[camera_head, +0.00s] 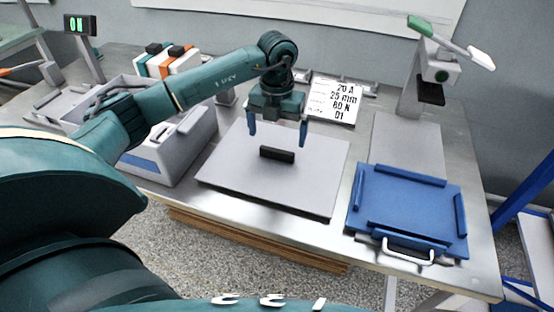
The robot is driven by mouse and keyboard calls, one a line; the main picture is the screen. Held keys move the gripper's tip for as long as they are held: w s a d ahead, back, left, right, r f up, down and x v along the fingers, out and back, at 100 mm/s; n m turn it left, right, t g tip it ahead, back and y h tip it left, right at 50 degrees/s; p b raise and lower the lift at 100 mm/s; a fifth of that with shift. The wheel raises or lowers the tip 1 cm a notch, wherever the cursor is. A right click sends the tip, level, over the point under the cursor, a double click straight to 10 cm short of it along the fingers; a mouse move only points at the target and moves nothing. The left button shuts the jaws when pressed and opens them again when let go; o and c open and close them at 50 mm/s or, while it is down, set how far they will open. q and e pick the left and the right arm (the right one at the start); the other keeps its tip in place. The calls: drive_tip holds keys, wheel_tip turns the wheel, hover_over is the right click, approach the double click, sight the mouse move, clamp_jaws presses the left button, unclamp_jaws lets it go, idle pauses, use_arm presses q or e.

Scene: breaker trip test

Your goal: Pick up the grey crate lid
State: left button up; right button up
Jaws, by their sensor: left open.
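The grey crate lid (237,176) is a flat light-grey plate in the middle of the steel workbench. A short black handle (277,154) stands up near its centre. My left gripper (278,135) hangs over the lid and points down. Its two blue fingers are spread apart, with nothing between them. The fingertips look a little above and behind the handle; the exact height gap is hard to tell. My right gripper is out of view.
A grey box (184,148) with a blue stripe stands left of the lid. A blue tray (408,208) with a white front handle lies to the right. Behind are a printed card (334,100) and a test stand (437,72) with a green-and-white lever. A display (80,25) reads "ON".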

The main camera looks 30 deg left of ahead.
sight(277, 150)
use_arm(q)
drive_tip(key=shift+s+d+f, duration=0.1)
drive_tip(key=shift+f, duration=1.25)
drive_tip(key=shift+s+f, duration=0.1)
drive_tip(key=shift+f, duration=1.25)
drive_tip(key=shift+c, duration=0.6)
drive_tip(key=shift+r, duration=0.1)
drive_tip(key=c, duration=0.9)
